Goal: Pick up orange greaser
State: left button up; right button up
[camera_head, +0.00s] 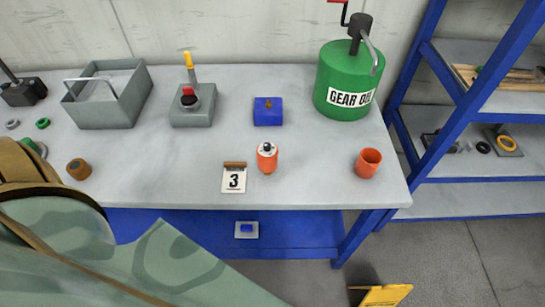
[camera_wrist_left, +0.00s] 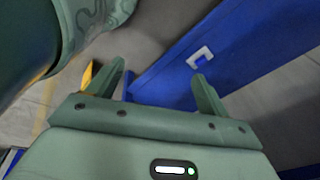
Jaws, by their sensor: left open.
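The orange greaser (camera_head: 267,158), a small orange body with a black and white top, stands upright on the grey bench (camera_head: 310,190) near its front edge, just right of a number 3 card. My left gripper (camera_wrist_left: 160,78) shows in the left wrist view, with its two fingers apart and nothing between them. Beyond the fingers are the blue lower part of the bench (camera_wrist_left: 240,48) and the floor; the greaser is not in that view. In the head view my left arm covers the lower left, and its gripper cannot be made out. My right gripper is in neither view.
The number 3 card (camera_head: 234,179) stands close left of the greaser. An orange cup (camera_head: 367,163) is to the right, a blue block (camera_head: 267,112) behind. A green gear oil can (camera_head: 345,82) stands at the back right. Blue shelving (camera_head: 455,120) is beside the bench.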

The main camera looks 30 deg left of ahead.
pick_arm(q)
jog(key=w+a+r+m+t+y+p, duration=0.1)
jog(key=w+r, duration=0.4)
jog(key=r, duration=0.5)
jog(key=w+a+r+t+y+p, duration=0.1)
jog(key=w+r, duration=0.3)
jog(key=r, duration=0.6)
jog(key=w+a+r+m+t+p, duration=0.1)
jog(key=w+r, duration=0.4)
jog(key=r, duration=0.4)
jog(key=w+d+r+m+t+h, duration=0.1)
jog(key=w+d+r+m+h, duration=0.2)
jog(key=w+d+r+m, duration=0.6)
notch_tip(320, 180, up, 6)
jog(key=m+g, duration=0.7)
jog(key=m, duration=1.4)
send_over(269, 145)
notch_tip(269, 145, down, 10)
jog(key=b, duration=0.3)
jog(key=shift+f+b, duration=0.15)
jog(key=shift+b, duration=0.15)
jog(key=f, duration=0.1)
jog(key=f+b, duration=0.1)
jog(key=f, duration=0.1)
jog(key=f+b, duration=0.1)
jog(key=f, duration=0.1)
jog(key=shift+a+f, duration=0.15)
jog(key=shift+a, duration=0.15)
jog(key=shift+c, duration=0.6)
jog(key=c, duration=1.2)
